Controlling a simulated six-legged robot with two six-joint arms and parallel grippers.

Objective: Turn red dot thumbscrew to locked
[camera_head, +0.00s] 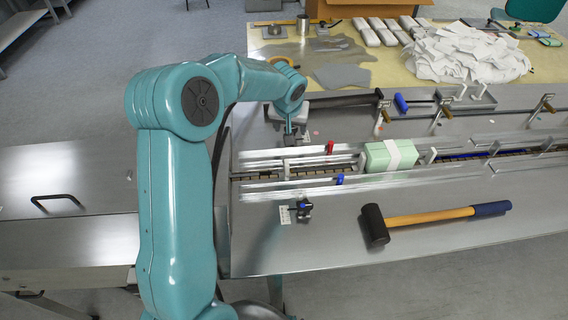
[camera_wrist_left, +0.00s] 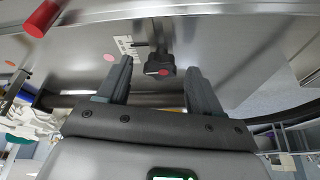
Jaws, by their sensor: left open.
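The red dot thumbscrew is a dark knob with a red dot on its face (camera_wrist_left: 163,70), seen in the wrist view beside a white marked scale plate (camera_wrist_left: 126,46). My left gripper (camera_head: 290,140) is open, at the back side of the machine bed in the head view. In the wrist view its two dark fingers point toward the thumbscrew, which appears between the fingertips with space on both sides. I cannot tell how far the tips are from it. In the head view the gripper hides this thumbscrew. My right gripper is not in view.
A similar blue-dotted knob (camera_head: 303,208) with a scale is on the front side. Guide rails and a green pack (camera_head: 390,156) lie along the bed. A mallet (camera_head: 430,216) lies in front. A red-topped post (camera_head: 330,147) stands near my gripper.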

